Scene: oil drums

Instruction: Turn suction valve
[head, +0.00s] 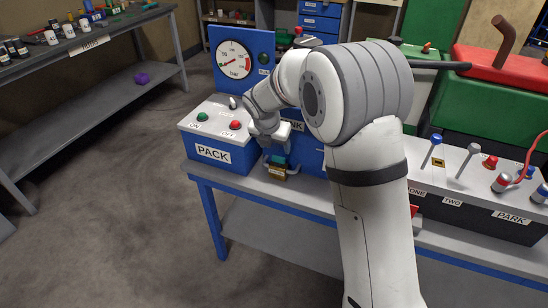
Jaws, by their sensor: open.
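My gripper (278,163) is at the front of the blue bench unit, right of the PACK box (212,152). It points down and is open. A small brass-coloured part with a blue piece (279,172) shows right at the fingertips. It may be the suction valve, but no label for it is readable. I cannot tell whether the fingers touch it or stand around it. A label ending in "NK" (293,125) is partly covered by my arm, which also hides much of the unit behind it.
The PACK box carries a green button (203,117), a red button (236,125) and a small toggle. A pressure gauge (234,60) stands behind. At right are levers (468,160) labelled ONE and TWO and a PARK panel (510,217). A shelf table (100,110) is at left. The floor between is clear.

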